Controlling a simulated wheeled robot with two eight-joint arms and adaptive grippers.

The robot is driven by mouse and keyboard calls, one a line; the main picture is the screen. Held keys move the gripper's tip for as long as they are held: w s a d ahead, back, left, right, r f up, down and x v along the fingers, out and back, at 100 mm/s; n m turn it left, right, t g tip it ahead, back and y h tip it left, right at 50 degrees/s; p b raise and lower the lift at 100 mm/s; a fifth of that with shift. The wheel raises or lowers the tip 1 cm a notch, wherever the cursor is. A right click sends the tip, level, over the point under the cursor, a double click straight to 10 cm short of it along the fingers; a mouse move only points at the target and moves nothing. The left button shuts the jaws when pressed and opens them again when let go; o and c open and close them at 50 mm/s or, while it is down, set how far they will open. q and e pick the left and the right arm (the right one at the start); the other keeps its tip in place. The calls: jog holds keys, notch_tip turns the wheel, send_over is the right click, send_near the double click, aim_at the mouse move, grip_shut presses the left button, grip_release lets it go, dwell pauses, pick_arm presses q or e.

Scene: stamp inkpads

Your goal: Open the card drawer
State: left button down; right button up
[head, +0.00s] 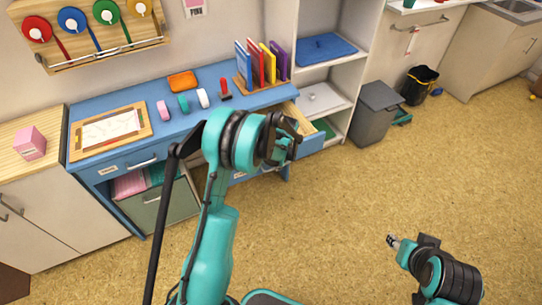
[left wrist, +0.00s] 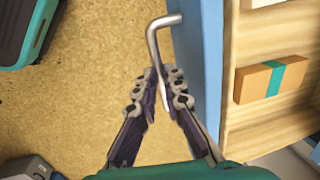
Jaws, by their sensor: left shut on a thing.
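The card drawer is the right drawer of the blue desk. It stands partly pulled out, with its blue front (head: 311,143) and pale wooden inside (head: 301,117) showing in the head view. In the left wrist view, the blue drawer front (left wrist: 200,60) has a bent metal handle (left wrist: 152,38). My left gripper (left wrist: 160,75) is shut on this handle, with its fingers on either side of the bar. In the head view my left gripper (head: 287,146) is beside the drawer front, partly hidden by my wrist. My right gripper (head: 393,241) is over the floor, away from the desk.
A brown box with a teal band (left wrist: 271,81) lies in the drawer. The desk top (head: 215,113) holds books (head: 268,62), coloured rolls and a framed sheet (head: 110,130). A shelf (head: 330,95) and a grey bin (head: 377,112) stand to the right. The floor in front is clear.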

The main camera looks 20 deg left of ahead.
pick_arm(q)
jog(key=shift+s+d, duration=0.85)
jog(key=shift+d, duration=0.15)
jog(key=c, duration=1.6)
grip_release()
jog(key=shift+f, duration=0.1)
notch_tip(320, 180, up, 12)
jog(key=s+d, duration=0.1)
jog(key=shift+s+d, duration=0.2)
jog(key=shift+d, duration=0.1)
jog(key=shift+f, duration=0.1)
